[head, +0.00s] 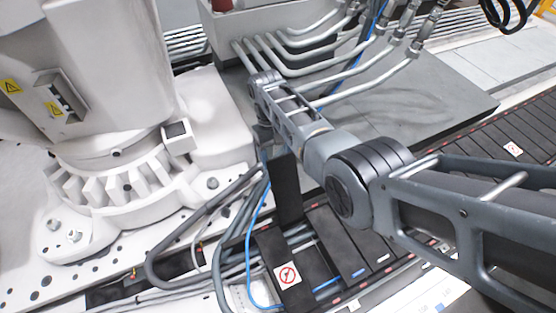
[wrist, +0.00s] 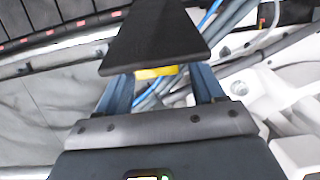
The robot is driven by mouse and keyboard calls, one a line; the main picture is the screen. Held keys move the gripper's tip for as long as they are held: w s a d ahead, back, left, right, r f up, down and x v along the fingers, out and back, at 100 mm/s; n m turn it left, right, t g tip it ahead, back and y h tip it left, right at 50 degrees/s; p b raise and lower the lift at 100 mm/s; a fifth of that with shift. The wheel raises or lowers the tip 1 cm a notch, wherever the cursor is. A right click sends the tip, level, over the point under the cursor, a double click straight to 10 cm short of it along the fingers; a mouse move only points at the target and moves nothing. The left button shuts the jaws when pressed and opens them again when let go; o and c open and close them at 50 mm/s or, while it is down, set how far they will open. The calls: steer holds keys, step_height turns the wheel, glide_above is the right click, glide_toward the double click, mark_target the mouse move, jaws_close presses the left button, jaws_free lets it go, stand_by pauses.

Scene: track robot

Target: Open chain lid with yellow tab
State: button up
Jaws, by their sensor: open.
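A black chain lid (head: 288,192) stands raised, roughly upright, above the cable chain in the head view. In the wrist view a black panel (wrist: 155,38), which looks like the same lid, fills the upper middle. A yellow tab (wrist: 156,72) shows just under its near edge, between my fingers. My gripper (wrist: 160,82) is open, with one blue-grey finger on each side of the tab. I cannot tell whether either finger touches the lid. In the head view my gripper is small and mostly hidden by the wrist, and the yellow tab is not visible.
Grey and blue cables (head: 235,225) run beside the raised lid. Flat black lids (head: 335,240) cover the chain nearby, one with a prohibition sticker (head: 287,275). A white robot base (head: 120,190) stands at left. Grey pipes (head: 320,55) cross behind my arm.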

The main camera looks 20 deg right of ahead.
steer(key=w+f+b, duration=0.2)
steer(key=w+b, duration=0.4)
steer(key=b, duration=0.6)
steer(key=shift+f, duration=0.3)
stand_by(0.4)
steer(key=shift+w+b, duration=0.25)
steer(key=shift+b, duration=0.05)
steer(key=shift+r, duration=0.15)
stand_by(0.3)
steer(key=p+v, duration=0.1)
steer(key=v, duration=0.6)
steer(key=shift+r, duration=0.35)
steer(key=shift+w, duration=0.1)
